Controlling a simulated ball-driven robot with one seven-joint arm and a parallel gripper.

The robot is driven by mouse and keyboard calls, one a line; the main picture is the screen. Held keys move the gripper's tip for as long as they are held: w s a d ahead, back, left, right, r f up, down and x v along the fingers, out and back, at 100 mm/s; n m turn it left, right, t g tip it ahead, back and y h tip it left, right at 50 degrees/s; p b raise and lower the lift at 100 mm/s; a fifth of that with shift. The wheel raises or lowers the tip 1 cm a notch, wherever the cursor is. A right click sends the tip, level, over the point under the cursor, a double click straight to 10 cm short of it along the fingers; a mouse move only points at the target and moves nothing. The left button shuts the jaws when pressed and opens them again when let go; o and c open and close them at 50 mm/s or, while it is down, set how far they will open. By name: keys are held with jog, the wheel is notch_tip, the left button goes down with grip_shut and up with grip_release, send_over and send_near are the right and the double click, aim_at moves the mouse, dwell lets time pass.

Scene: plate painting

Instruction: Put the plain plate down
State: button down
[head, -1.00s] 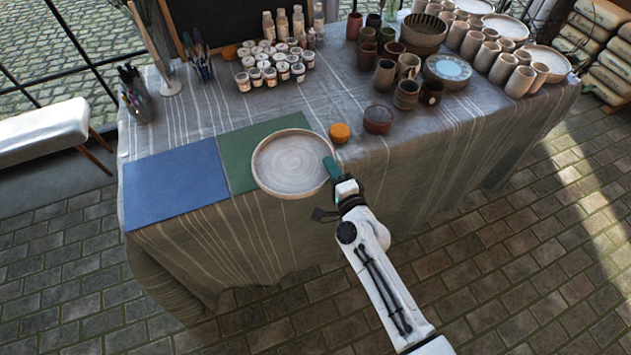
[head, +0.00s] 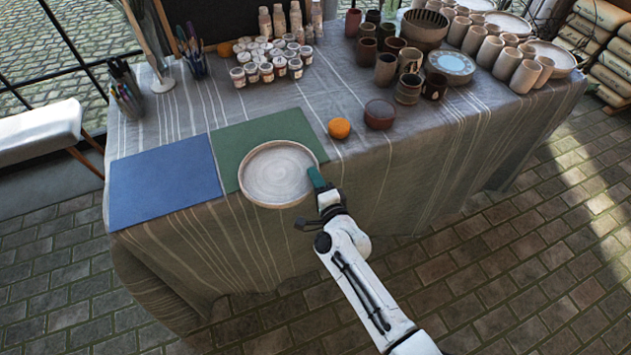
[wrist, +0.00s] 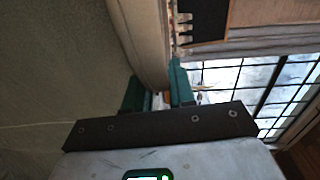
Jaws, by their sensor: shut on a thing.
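The plain plate (head: 278,174) is round, pale grey-beige, with a raised rim and faint rings. In the head view it appears level over the front part of the green mat (head: 268,130), its near rim by the table's front edge. I cannot tell whether it touches the mat. My gripper (head: 314,178) is shut on the plate's right rim, its dark green fingers either side of it. In the wrist view the green fingers (wrist: 160,88) pinch the plate's edge (wrist: 146,45).
A blue mat (head: 165,182) lies bare to the left. An orange ball-like thing (head: 339,128) and a dark red bowl (head: 379,114) stand right of the green mat. Paint jars (head: 268,68) stand behind; cups and a patterned plate (head: 450,67) stand at the back right.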

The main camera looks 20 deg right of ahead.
jog(key=c, duration=1.4)
grip_release()
jog(key=shift+f, duration=0.1)
jog(key=o, duration=0.5)
jog(key=shift+c, duration=0.2)
jog(key=shift+r, duration=0.25)
jog(key=s+p, duration=0.1)
jog(key=s, duration=1.1)
jog(key=shift+r+p, duration=0.25)
jog(key=shift+p, duration=0.1)
